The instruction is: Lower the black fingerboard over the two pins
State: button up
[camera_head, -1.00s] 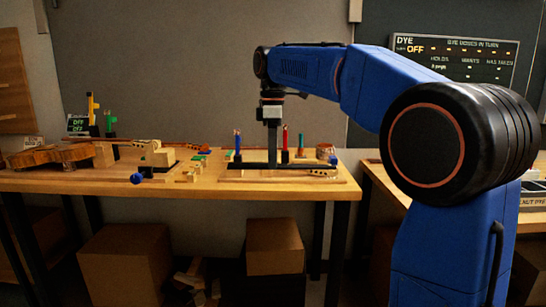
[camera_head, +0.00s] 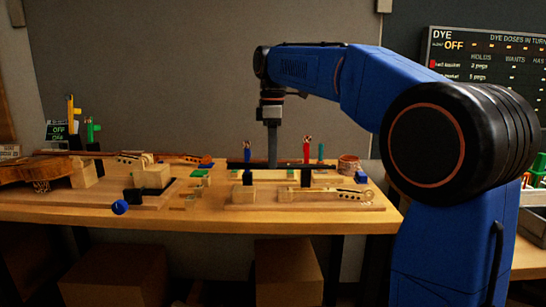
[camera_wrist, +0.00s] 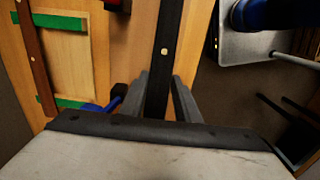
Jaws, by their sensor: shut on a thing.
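My gripper (camera_head: 272,164) points down over the bench and is shut on the black fingerboard (camera_wrist: 162,75). In the wrist view the fingerboard runs up between my fingers (camera_wrist: 160,97) and carries a small pale dot. In the head view it is a long dark strip (camera_head: 315,165) behind a pale wooden neck with a scroll (camera_head: 363,195). The neck lies on a board at the front of the bench. I cannot make out the two pins, nor how high the fingerboard hangs.
A violin body (camera_head: 35,171) and wooden blocks (camera_head: 153,177) fill the left. The bench's front edge (camera_head: 225,224) is clear.

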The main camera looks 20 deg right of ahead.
jog(key=shift+f, duration=3.4)
dwell(0.7)
dwell(0.5)
jog(key=o, duration=1.1)
jog(key=shift+o, duration=0.2)
jog(key=shift+r, duration=0.1)
notch_tip(320, 180, up, 17)
jog(key=shift+r, duration=0.1)
